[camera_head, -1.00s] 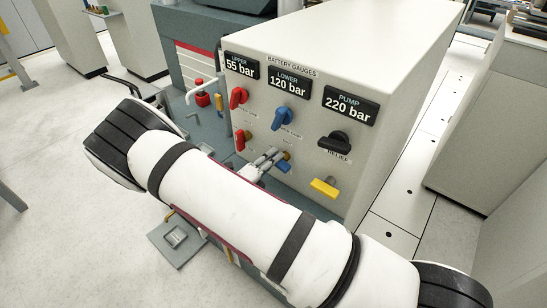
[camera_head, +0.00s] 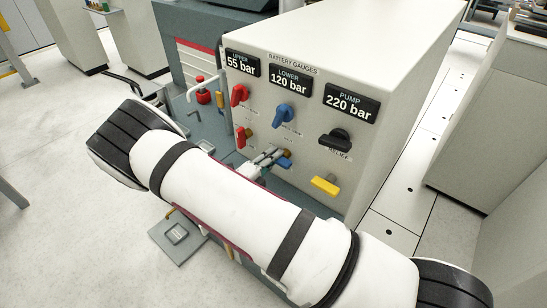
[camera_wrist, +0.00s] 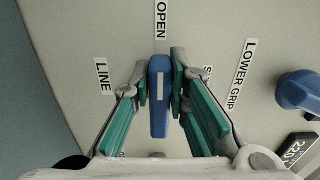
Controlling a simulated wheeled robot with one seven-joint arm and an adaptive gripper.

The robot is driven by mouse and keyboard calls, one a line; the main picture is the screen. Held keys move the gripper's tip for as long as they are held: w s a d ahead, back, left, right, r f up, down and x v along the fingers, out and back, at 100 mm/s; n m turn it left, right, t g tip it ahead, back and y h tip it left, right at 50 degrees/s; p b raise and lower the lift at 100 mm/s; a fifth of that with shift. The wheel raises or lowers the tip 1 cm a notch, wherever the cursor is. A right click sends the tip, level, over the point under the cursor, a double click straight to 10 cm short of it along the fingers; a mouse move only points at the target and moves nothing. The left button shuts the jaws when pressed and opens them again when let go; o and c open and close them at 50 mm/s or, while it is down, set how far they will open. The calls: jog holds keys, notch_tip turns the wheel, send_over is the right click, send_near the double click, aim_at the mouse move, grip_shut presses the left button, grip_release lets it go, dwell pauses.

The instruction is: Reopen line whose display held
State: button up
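The grey-white panel (camera_head: 310,185) carries three displays: UPPER 55 bar (camera_head: 241,64), LOWER 120 bar (camera_head: 289,81) and PUMP 220 bar (camera_head: 350,103). Below LOWER are a blue lower-grip knob (camera_head: 284,114) and a blue line handle (camera_head: 285,163). In the wrist view the line handle (camera_wrist: 159,110) lies in line with the OPEN label, its white stripe toward that word. A label starting with S is mostly hidden by a finger. My gripper (camera_wrist: 161,80) has its fingertips closed on both sides of this handle. Two red knobs (camera_head: 239,94) (camera_head: 241,137) sit below UPPER.
My white arm crosses the foreground. Grey cabinets stand at the right.

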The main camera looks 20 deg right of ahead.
jog(key=o, duration=0.3)
jog(key=shift+o, duration=0.2)
jog(key=shift+a, duration=0.1)
jog(key=v, duration=1.2)
jog(key=shift+f, duration=0.1)
